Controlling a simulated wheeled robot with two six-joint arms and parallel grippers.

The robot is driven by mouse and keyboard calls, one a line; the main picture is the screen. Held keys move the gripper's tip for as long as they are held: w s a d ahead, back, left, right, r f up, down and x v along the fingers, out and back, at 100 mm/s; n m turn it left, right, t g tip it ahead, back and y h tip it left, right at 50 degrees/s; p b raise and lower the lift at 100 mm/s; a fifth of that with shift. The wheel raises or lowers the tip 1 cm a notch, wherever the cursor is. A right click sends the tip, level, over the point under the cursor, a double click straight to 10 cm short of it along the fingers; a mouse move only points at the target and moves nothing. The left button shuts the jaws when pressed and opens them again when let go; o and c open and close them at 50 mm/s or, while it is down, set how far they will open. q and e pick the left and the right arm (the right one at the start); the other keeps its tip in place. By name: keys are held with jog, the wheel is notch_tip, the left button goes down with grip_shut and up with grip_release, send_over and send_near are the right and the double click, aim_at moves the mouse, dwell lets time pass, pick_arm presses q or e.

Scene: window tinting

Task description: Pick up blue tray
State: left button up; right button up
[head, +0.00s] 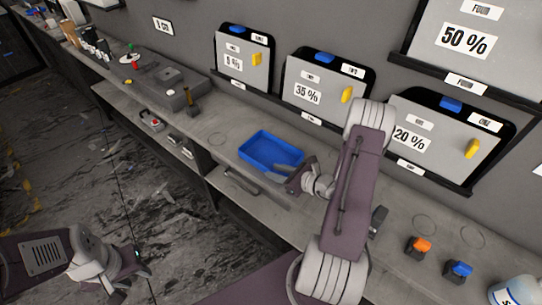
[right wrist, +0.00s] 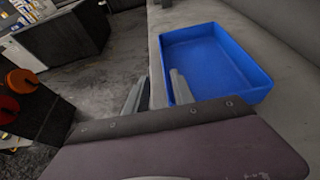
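The blue tray (head: 270,137) is a shallow open box lying on the grey counter, empty as far as I can see. My right gripper (head: 287,172) is at its near right corner. In the right wrist view the tray (right wrist: 235,60) fills the upper right. There the right gripper (right wrist: 157,92) is open, with one finger outside the tray's wall and the other over its inside; a gap shows between them. Whether either finger touches the wall is unclear. My left gripper (head: 138,268) hangs low over the floor at the lower left, away from the tray; its fingers are too small to read.
The counter (head: 225,135) is bare around the tray's left side. Grey boxes (head: 172,85) stand further left. An orange-topped item (head: 419,245) and a blue-topped item (head: 459,269) stand at the right. Panels with percentage labels (head: 310,95) line the wall behind.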

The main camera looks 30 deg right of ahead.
jog(key=shift+x, duration=0.75)
jog(key=shift+w+f, duration=0.1)
jog(key=shift+w, duration=0.15)
jog(key=shift+a, duration=0.1)
jog(key=x, duration=0.1)
jog(key=p+x, duration=0.1)
jog(key=x, duration=0.3)
jog(key=shift+w+d+r, duration=0.3)
jog(key=shift+w+r, duration=0.05)
jog(key=shift+s+r, duration=0.1)
jog(key=shift+s, duration=0.05)
jog(key=shift+c, duration=0.9)
grip_shut()
